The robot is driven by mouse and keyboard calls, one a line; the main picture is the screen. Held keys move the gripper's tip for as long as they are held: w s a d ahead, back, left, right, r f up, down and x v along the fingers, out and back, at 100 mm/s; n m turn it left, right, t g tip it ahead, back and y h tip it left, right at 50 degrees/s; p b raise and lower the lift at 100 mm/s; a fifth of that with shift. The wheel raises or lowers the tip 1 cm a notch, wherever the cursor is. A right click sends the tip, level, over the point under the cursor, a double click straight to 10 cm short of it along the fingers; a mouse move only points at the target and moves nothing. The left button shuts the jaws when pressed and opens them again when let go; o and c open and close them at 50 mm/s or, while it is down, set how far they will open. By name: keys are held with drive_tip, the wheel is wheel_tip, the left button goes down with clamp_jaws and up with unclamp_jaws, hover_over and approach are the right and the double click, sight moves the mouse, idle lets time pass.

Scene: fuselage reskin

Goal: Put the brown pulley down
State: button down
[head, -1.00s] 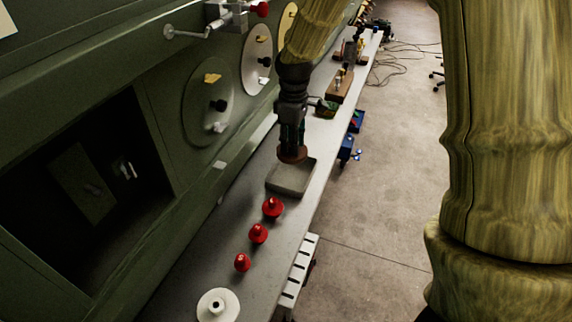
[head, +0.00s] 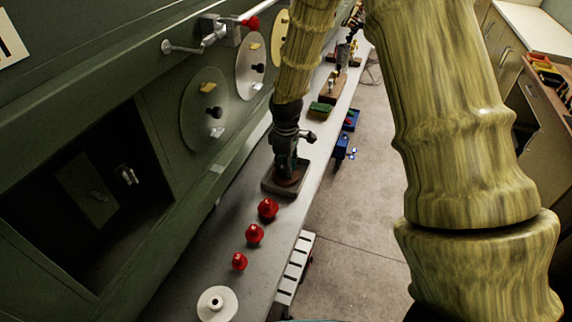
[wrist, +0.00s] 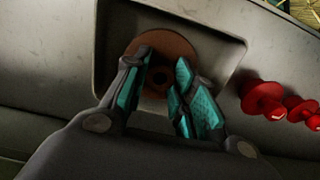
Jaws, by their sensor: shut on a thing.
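The brown pulley (wrist: 172,45) is a round disc with a dark centre hole, seen between and beyond my fingers in the wrist view. My gripper (wrist: 170,92) is shut on it, with a teal-padded finger on each side of the hub. In the head view the pulley (head: 287,179) sits low at the tip of my gripper (head: 287,168), within the grey square tray (head: 270,186) on the bench. The tray's rim (wrist: 228,62) surrounds the pulley in the wrist view. I cannot tell whether the pulley touches the tray floor.
A green block (head: 320,110) lies farther along. The green panelled wall (head: 150,210) borders the bench's left side.

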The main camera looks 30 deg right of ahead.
drive_tip(key=shift+s, duration=0.25)
drive_tip(key=c, duration=1.2)
unclamp_jaws()
drive_tip(key=shift+w, duration=0.15)
drive_tip(key=shift+r, duration=0.1)
drive_tip(key=shift+r+b, duration=2.05)
drive_tip(key=shift+r, duration=3.9)
